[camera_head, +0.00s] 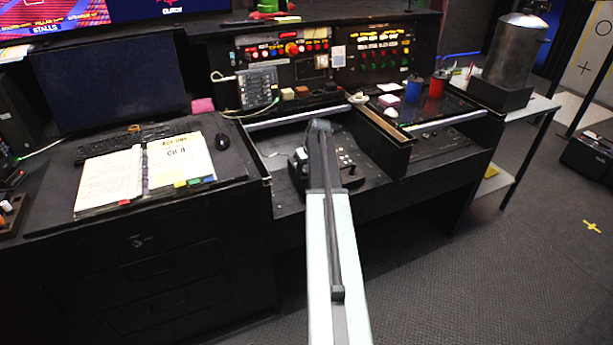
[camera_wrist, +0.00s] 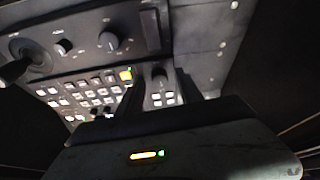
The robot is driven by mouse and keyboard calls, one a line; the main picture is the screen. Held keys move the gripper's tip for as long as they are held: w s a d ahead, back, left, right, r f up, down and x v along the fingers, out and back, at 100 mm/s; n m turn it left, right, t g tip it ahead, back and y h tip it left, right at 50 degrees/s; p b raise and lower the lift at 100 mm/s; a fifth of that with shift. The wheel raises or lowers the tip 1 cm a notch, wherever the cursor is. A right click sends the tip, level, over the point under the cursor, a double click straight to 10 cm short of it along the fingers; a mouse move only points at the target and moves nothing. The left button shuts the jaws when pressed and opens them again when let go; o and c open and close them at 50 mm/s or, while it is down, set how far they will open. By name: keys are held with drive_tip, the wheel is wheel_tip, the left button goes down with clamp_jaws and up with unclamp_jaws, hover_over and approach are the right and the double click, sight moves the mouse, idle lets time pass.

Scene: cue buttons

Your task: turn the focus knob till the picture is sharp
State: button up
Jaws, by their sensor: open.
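A control panel (camera_wrist: 85,65) fills the upper left of the wrist view. It carries a joystick (camera_wrist: 15,70), a small dark knob (camera_wrist: 63,47), a larger dark knob (camera_wrist: 109,41) and another knob (camera_wrist: 159,72). The labels are too blurred to tell which is the focus knob. My gripper (camera_wrist: 159,86) is open, with the third knob showing between its dark fingers. I cannot tell whether they touch it. In the head view my arm reaches over the desk panel (camera_head: 350,178) and hides part of it. The dark monitor (camera_head: 110,82) shows no picture.
Rows of pale buttons and a lit yellow button (camera_wrist: 125,74) lie left of my fingers. A dark raised bar (camera_wrist: 152,28) stands beyond them. An open notebook (camera_head: 145,170) lies on the left desk. Blue (camera_head: 413,89) and red (camera_head: 437,86) cups stand at right.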

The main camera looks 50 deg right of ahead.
drive_tip(key=shift+r, duration=0.1)
clamp_jaws()
drive_tip(key=shift+a+m+g+h, duration=0.1)
drive_tip(key=shift+m+g+h, duration=0.35)
drive_tip(key=shift+m, duration=2.15)
unclamp_jaws()
drive_tip(key=p+v, duration=0.7)
drive_tip(key=shift+s+a+r, duration=0.15)
drive_tip(key=shift+s+r, duration=0.05)
drive_tip(key=shift+r, duration=0.1)
